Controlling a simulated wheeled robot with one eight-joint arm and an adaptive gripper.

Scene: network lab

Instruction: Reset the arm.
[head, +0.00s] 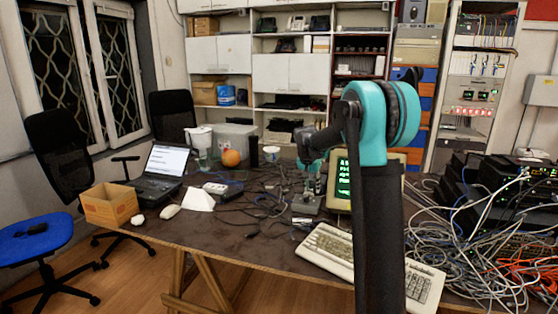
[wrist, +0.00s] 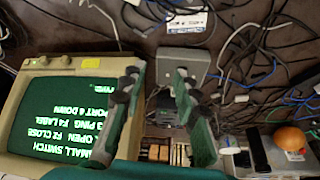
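My teal and black arm (head: 385,130) rises in the front of the head view and reaches over the table. My gripper (head: 310,180) is small and partly hidden there, above a small grey box (head: 306,204). In the wrist view my gripper (wrist: 158,78) has its two fingers well apart. Nothing is held between them. The grey box (wrist: 196,66) shows beyond the fingertips; I cannot tell the exact distance to it.
A monitor with green text (wrist: 62,115) stands close beside my gripper. A keyboard (head: 335,250), an open laptop (head: 163,168), a cardboard box (head: 109,204) and an orange ball-like thing (head: 231,157) are on the table (head: 215,232). Tangled cables (head: 475,235) lie at the right.

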